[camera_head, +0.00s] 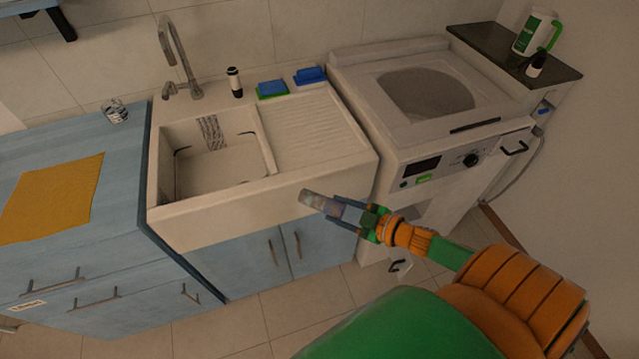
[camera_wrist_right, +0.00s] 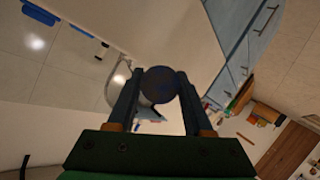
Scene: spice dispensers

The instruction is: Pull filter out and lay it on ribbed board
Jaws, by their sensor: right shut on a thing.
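The filter (camera_head: 316,202), a grey-brown cylinder, is held in my right gripper (camera_head: 336,208). It points left, in front of the sink's front wall in the head view. In the right wrist view the filter (camera_wrist_right: 159,84) shows as a dark round end between the two fingers of my right gripper (camera_wrist_right: 160,90). The ribbed board (camera_head: 312,128) is the pale grooved drainboard right of the sink basin. It is bare over its ribs and lies behind and above the gripper in the picture. My left gripper is not in view.
The washing machine (camera_head: 395,138) stands right of the sink. Blue sponges (camera_head: 311,75) and a dark bottle (camera_head: 235,82) stand along the sink's back edge. The tap (camera_head: 182,75) rises behind the basin (camera_head: 210,165). A yellow cloth (camera_head: 52,198) lies on the left counter.

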